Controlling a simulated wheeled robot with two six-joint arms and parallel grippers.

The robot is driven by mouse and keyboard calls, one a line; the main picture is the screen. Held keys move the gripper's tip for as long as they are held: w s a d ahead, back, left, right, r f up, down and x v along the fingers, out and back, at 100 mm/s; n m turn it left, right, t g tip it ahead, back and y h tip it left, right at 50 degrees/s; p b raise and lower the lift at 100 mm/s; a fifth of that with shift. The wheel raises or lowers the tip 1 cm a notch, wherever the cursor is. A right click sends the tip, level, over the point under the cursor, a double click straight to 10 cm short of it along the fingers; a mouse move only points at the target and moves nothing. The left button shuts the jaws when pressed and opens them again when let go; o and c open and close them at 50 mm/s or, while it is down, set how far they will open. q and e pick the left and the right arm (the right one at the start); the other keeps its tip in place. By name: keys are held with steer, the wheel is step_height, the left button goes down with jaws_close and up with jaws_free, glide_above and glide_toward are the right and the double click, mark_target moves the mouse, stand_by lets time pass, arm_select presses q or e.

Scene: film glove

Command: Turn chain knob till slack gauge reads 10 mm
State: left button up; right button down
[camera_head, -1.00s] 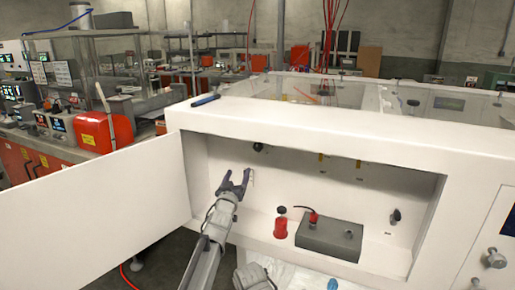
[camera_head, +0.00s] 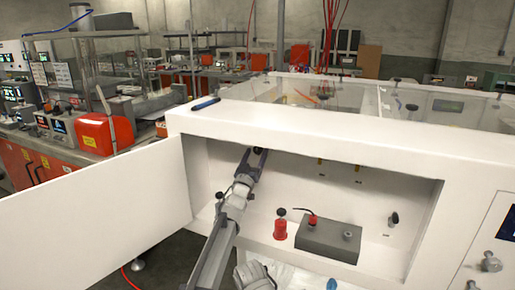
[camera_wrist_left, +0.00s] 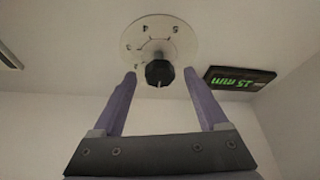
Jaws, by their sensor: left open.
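In the head view the knob (camera_head: 258,149) is partly hidden by my gripper. My left gripper (camera_head: 251,160) is open at the knob. In the left wrist view its two fingers stand on either side of the knob, with gaps showing. The slack gauge (camera_wrist_left: 240,79), a black display with green digits, appears upside down right of the dial and seems to read 15 mm.
The cabinet door (camera_head: 100,210) hangs open at left. A dark blue tool (camera_head: 206,103) lies on the top. A small dark knob (camera_head: 393,219) is at right.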

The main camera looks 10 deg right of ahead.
arm_select(q)
steer(key=shift+x, duration=1)
jaws_close()
